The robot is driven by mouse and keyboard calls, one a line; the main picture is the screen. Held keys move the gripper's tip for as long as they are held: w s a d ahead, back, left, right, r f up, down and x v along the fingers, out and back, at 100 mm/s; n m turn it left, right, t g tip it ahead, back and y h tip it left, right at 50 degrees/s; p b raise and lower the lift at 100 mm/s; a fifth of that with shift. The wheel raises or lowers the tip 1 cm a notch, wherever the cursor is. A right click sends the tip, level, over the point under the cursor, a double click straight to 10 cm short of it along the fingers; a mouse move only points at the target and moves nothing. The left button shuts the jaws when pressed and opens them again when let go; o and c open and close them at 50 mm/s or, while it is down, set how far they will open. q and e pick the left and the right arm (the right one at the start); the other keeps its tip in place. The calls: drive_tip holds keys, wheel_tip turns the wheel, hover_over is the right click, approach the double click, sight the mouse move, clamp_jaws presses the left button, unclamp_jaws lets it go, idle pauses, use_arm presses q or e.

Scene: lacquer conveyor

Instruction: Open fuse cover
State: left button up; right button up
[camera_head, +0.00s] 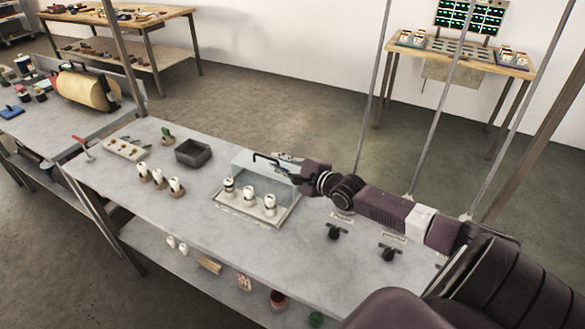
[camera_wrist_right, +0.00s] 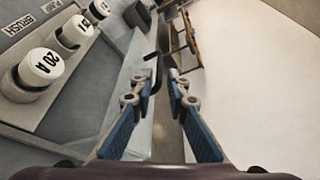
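The fuse panel (camera_head: 238,212) is a light tray on the near table with three white-capped fuses (camera_head: 249,193) in a row. Its clear cover (camera_head: 245,164) appears to stand raised behind the fuses, with a black handle (camera_head: 264,156) at its top edge. My right gripper (camera_head: 288,165) is at the handle's right end. In the right wrist view, its blue-padded fingers (camera_wrist_right: 159,88) are apart, and the black handle (camera_wrist_right: 152,62) shows at the tips, near the left finger. I see no clear grip on it. Fuses marked 20 A (camera_wrist_right: 42,68) show at left. My left gripper is out of view.
Three white-topped fuses (camera_head: 159,179) stand left of the panel, near a dark grey bin (camera_head: 193,152) and a tray of small parts (camera_head: 124,148). Two black knobs (camera_head: 334,231) sit right of the panel, below my right arm. Bare tabletop lies in front of the panel.

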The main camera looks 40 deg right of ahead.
drive_tip(key=shift+v, duration=3.15)
drive_tip(key=shift+r, duration=0.1)
